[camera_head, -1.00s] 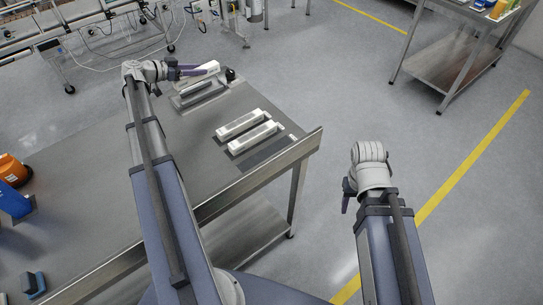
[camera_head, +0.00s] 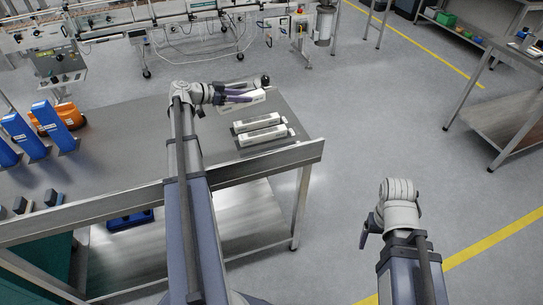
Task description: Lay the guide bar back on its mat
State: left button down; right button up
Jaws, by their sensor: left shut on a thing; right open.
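My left gripper (camera_head: 238,93) is over the far right part of the steel table (camera_head: 112,160). It is shut on a pale guide bar (camera_head: 257,95), which lies partly hidden behind the purple fingers. I cannot tell whether the bar touches the table. Two similar pale bars (camera_head: 258,122) (camera_head: 263,135) lie side by side nearer the table's front edge, with a dark mat (camera_head: 290,141) showing at their edge. The surface under the held bar is mostly hidden. My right gripper (camera_head: 367,231) is open and empty, off the table to the right, above the floor.
Several blue boxes (camera_head: 23,135) and an orange object (camera_head: 65,115) stand at the table's left. A dark round knob (camera_head: 265,80) is just beyond the held bar. A conveyor machine (camera_head: 190,20) stands behind. Another steel table (camera_head: 505,120) is at the right, with open floor between.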

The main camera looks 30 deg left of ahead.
pick_arm(q)
jog(key=s+d+m+g+h, duration=0.1)
jog(key=s+d, duration=0.2)
jog(key=d, duration=0.5)
jog(key=s+d+m+h, duration=0.1)
jog(key=s+d, duration=0.3)
jog(key=d, duration=0.4)
jog(key=f+b, duration=0.7)
jog(key=shift+w+a, duration=0.3)
jog(key=shift+w, duration=0.05)
notch_tip(320, 180, down, 4)
jog(key=b, duration=0.3)
jog(key=shift+r+b, duration=0.1)
jog(key=shift+b, duration=0.2)
jog(key=shift+c, duration=2.2)
grip_release()
